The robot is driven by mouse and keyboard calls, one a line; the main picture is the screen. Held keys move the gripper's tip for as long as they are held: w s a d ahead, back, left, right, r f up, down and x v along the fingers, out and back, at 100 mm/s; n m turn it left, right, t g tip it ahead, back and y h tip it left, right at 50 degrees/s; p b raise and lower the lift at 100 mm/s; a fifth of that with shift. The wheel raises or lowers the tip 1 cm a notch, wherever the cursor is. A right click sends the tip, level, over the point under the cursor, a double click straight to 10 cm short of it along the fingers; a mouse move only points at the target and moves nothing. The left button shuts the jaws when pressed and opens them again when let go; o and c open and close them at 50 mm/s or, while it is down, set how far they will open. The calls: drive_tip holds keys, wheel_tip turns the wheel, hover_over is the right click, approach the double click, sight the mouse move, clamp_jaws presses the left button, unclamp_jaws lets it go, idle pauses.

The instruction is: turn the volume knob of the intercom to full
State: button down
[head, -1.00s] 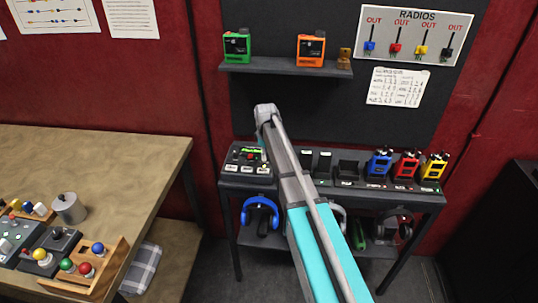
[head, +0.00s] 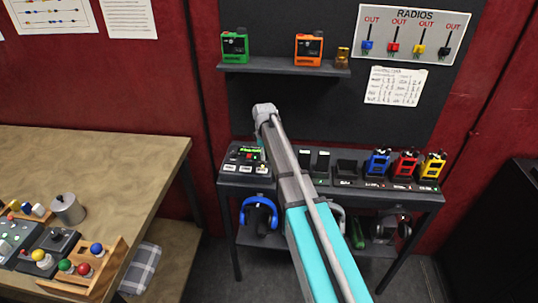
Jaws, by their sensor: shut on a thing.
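The intercom (head: 243,168) is the dark panel with a lit green display and pale keys at the left end of the narrow black table. My arm comes up from the bottom of the head view and bends down at its far end, over the right side of the intercom. My gripper (head: 263,152) is only a sliver beside the arm, low at the intercom's right edge. It is shut on the volume knob there. The knob and the fingertips are mostly hidden behind my arm, so the knob's angle cannot be read.
Radios in blue (head: 377,163), red (head: 405,165) and yellow (head: 432,167) stand right of my arm. Blue headphones (head: 258,213) hang below the intercom. A shelf (head: 280,69) with green and orange devices is above. A wooden table (head: 90,155) stands left.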

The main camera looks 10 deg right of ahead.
drive_tip(key=shift+a, duration=0.3)
drive_tip(key=shift+c, duration=2.4)
unclamp_jaws()
drive_tip(key=shift+a, duration=0.1)
drive_tip(key=shift+d, duration=0.2)
drive_tip(key=shift+w+r+n+p, duration=0.1)
drive_tip(key=shift+r+n+p, duration=0.2)
drive_tip(key=shift+r+p, duration=0.15)
wheel_tip(320, 180, up, 13)
drive_tip(key=n+p, duration=1.1)
drive_tip(key=p, duration=0.2)
drive_tip(key=shift+w, duration=0.1)
